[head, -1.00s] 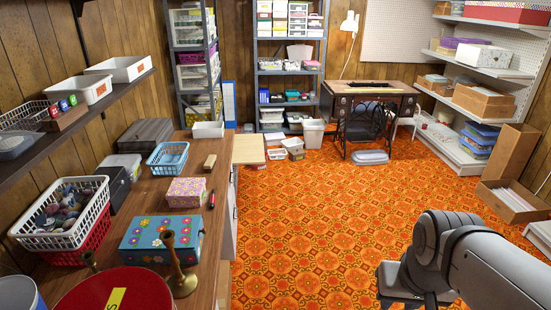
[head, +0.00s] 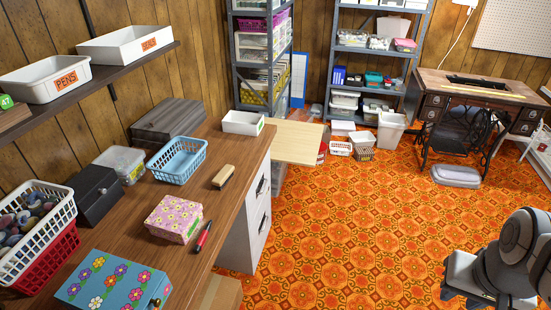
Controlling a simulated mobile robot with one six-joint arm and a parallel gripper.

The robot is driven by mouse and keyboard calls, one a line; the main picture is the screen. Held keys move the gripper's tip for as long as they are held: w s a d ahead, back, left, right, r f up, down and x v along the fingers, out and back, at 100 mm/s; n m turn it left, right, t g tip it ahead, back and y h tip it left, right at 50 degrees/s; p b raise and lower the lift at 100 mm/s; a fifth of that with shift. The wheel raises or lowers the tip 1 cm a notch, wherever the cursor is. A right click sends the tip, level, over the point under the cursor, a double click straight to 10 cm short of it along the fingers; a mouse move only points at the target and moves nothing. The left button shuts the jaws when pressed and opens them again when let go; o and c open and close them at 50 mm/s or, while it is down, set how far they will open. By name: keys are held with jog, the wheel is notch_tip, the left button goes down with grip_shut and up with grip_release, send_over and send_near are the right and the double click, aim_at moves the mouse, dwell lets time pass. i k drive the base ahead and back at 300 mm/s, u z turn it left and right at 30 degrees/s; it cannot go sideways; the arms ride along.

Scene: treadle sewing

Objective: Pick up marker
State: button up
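A red marker with a black end (head: 203,237) lies on the brown wooden desk (head: 222,153), near its right edge. It sits just right of a pink flowered box (head: 174,218), with a small gap or light contact that I cannot tell. My grey arm links show at the lower right, over the carpet and well away from the marker.
On the desk are a blue flowered box (head: 114,284), a blue basket (head: 177,161), a wooden block (head: 223,177), a white tray (head: 243,122) and a black box (head: 98,193). A white drawer unit (head: 257,207) stands under the desk edge. The orange carpet (head: 340,235) is open.

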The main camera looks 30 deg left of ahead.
aim_at(199, 246)
jog(key=u, duration=0.75)
jog(key=i, duration=1.1)
jog(key=u, duration=0.95)
jog(key=k, duration=0.8)
jog(key=u, duration=0.15)
jog(key=i, duration=0.9)
jog(key=z, duration=0.05)
